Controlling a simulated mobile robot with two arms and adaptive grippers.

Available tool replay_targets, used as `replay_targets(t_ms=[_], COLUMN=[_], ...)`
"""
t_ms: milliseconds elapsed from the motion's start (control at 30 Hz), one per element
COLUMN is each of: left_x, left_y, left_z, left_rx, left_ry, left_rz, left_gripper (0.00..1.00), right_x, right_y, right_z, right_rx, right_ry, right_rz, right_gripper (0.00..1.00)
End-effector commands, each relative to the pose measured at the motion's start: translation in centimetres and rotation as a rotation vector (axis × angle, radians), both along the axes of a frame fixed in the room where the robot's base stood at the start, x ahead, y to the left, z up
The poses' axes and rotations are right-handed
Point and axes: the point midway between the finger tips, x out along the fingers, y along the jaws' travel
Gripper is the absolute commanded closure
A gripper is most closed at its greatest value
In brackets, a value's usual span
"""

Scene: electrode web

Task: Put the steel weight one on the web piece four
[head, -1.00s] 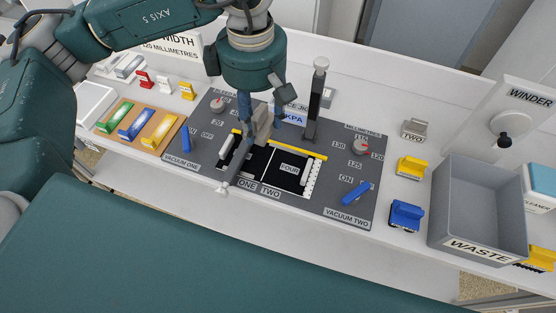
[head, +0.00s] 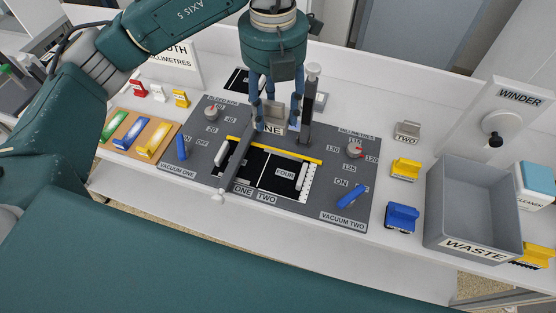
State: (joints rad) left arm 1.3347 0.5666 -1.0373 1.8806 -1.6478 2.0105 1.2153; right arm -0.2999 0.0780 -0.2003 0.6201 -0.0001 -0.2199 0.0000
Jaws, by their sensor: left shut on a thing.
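The steel weight one (head: 273,128) is a grey block with a partly covered label reading "NE". My left gripper (head: 275,108) is shut on it, with blue fingers around it. They are behind the yellow strip of the grey jig board, left of the dark upright post; the exact height is unclear. Web piece four (head: 279,184) is a black sheet labelled FOUR, lying flat on the right part of the jig, in front and to the right of the weight. A white bar lies at its right side. My right gripper is not in view.
A dark lever arm (head: 236,160) crosses the jig left of web piece four. The dark post (head: 307,112) stands close right of the gripper. Blue vacuum handles, weight two (head: 407,132), yellow and blue blocks and the grey waste bin (head: 474,238) stand around.

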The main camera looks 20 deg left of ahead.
Motion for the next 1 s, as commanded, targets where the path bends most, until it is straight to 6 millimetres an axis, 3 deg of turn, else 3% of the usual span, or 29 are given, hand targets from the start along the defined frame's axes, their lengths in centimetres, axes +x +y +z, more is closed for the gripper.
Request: replay_targets(t_ms=[100,400,1000], left_x=[-0.3,-0.2,0.0], left_y=[0.0,0.0,0.0], left_z=[-3.2,-10.4,-17.4], left_rx=[-0.002,0.001,0.0], left_ry=[0.009,0.005,0.0], left_rz=[-0.002,-0.002,-0.004], left_gripper=[0.97,0.97,0.97], right_x=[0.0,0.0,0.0], right_y=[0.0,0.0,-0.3], right_z=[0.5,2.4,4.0], right_rx=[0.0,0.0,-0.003], right_ry=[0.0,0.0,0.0], right_rz=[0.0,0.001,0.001], right_gripper=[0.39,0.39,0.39])
